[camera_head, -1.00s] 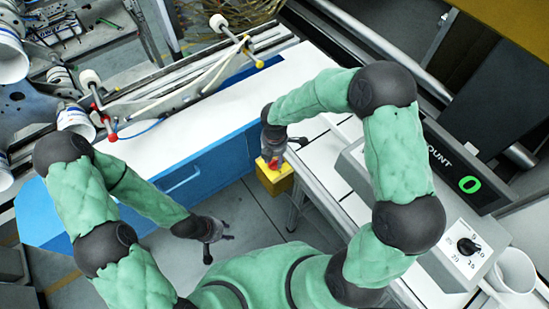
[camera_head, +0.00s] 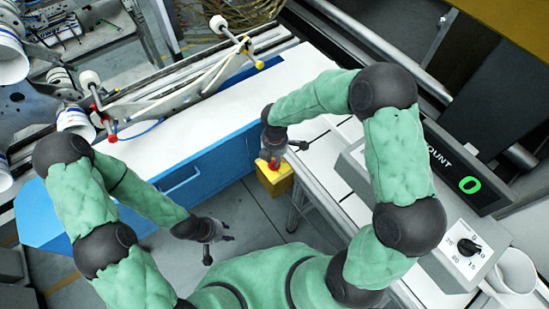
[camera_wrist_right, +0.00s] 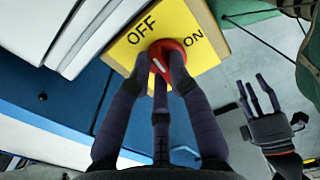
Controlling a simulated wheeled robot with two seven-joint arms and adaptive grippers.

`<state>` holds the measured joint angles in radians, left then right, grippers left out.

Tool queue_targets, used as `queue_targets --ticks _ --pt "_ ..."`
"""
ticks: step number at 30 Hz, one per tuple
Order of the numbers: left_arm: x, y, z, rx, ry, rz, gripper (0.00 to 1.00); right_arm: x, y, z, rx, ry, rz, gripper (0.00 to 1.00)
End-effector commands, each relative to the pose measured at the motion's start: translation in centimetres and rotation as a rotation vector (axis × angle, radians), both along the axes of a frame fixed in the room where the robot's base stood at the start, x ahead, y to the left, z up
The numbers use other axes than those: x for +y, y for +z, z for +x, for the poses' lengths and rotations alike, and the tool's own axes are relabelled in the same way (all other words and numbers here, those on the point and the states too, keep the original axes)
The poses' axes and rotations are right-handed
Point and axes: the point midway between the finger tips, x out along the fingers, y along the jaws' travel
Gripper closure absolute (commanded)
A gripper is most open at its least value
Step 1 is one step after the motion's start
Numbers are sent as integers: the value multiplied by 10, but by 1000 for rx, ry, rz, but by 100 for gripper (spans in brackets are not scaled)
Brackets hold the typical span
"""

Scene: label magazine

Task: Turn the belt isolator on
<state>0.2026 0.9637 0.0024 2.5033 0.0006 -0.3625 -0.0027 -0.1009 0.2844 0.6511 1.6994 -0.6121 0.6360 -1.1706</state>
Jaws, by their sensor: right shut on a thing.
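The belt isolator is a yellow box (camera_head: 274,182) with a red knob (camera_head: 274,164), below my right gripper at the end of the blue cabinet. In the right wrist view its yellow face (camera_wrist_right: 168,18) reads OFF at left and ON at right. The red knob (camera_wrist_right: 180,46) lies between them, with a short white mark on its lower left part. My right gripper (camera_wrist_right: 162,75) is shut on the knob, and its fingers hide part of it. I cannot tell which label the knob points to. My left gripper (camera_head: 212,238) is open and empty, low over the floor; it also shows in the right wrist view (camera_wrist_right: 262,95).
The blue cabinet (camera_head: 185,178) with a white top stands left of the isolator. A white machine top (camera_head: 325,165) lies to its right, with a counter reading 0 (camera_head: 469,185) and a black dial (camera_head: 468,247). Grey floor (camera_head: 255,220) is open below the isolator.

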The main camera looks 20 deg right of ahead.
Motion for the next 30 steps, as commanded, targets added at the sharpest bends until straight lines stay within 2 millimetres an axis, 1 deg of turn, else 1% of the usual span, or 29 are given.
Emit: queue_targets --ticks 14,30 --pt "0 -8 0 0 0 0 60 -2 -1 -2 -1 -428 0 100" --pt "0 -24 0 0 0 0 60 -3 -2 -5 -1 -941 1 100"
